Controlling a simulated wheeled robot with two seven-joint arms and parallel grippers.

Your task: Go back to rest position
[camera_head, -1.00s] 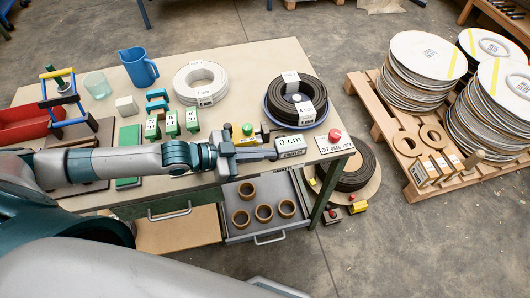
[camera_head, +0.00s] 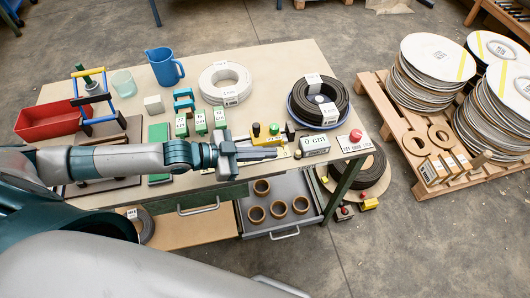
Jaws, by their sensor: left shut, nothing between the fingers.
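My left arm reaches in from the left, low over the workbench (camera_head: 270,62). My left gripper (camera_head: 272,153) points right; its fingers are shut with nothing between them. The fingertips are left of the white "0 cm" display (camera_head: 313,146), with a small gap in the picture. A small device with a green knob and a yellow part (camera_head: 268,136) stands right behind the fingers and is partly covered by them. My right gripper is not in view.
A red button box (camera_head: 355,137), black coil (camera_head: 320,98), white coil (camera_head: 225,82), blue jug (camera_head: 164,68) and red bin (camera_head: 48,120) stand on the bench. An open drawer (camera_head: 280,228) with several brown rings juts out in front. A pallet of reels (camera_head: 390,125) stands right.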

